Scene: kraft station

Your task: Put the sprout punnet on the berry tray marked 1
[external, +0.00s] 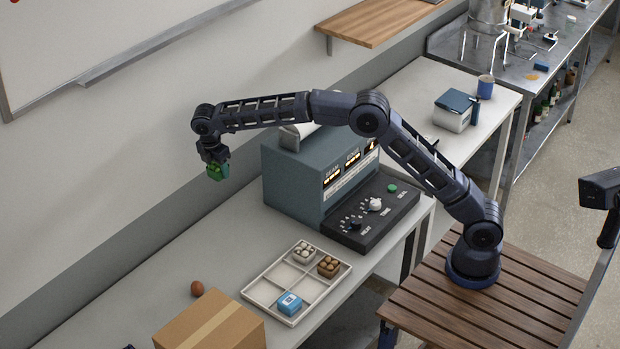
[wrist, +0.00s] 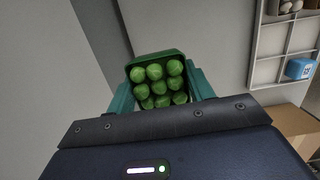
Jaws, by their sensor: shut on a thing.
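The green sprout punnet (external: 218,172) hangs in my gripper (external: 213,158), high above the left part of the counter. In the wrist view the punnet (wrist: 156,56) is filled with several round green sprouts. The fingers of my gripper (wrist: 161,92) are shut on its two sides. A pale divided tray (external: 283,272) lies on the counter, to the lower right of my gripper. It holds a carton of white round things, a carton of brown ones and a blue box; other compartments are bare. I can read no mark 1 on it and cannot tell whether it is the berry tray.
A grey-green machine (external: 290,180) with a dark control panel stands behind the tray. A cardboard box (external: 215,325) and a brown egg (external: 197,288) are at the front left of the tray. The wall is close beyond my gripper. The counter between egg and machine is clear.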

